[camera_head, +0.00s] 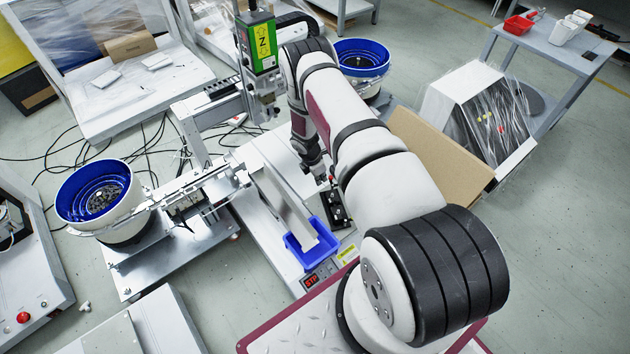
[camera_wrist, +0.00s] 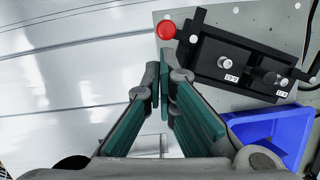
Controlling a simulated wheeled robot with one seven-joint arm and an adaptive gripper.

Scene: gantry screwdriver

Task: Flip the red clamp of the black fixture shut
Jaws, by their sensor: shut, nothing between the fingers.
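The black fixture (camera_wrist: 235,62) fills the upper right of the wrist view, with silver knobs or bolts and small white labels on its top. The red round knob of its clamp (camera_wrist: 166,29) shows at the fixture's upper left corner. My gripper (camera_wrist: 163,78) is shut and empty, its teal-padded fingertips just below the red knob in the picture; I cannot tell whether they touch it. In the head view the black fixture (camera_head: 336,208) stands partly hidden behind my arm, and my gripper (camera_head: 319,172) is above and to its left.
A blue bin (camera_wrist: 270,132) stands close to the fixture; it also shows in the head view (camera_head: 312,256). A panel marked STP (camera_head: 313,281) is in front of it. A grey metal chute (camera_head: 285,205) runs left of the fixture. A brown board (camera_head: 440,155) is at right.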

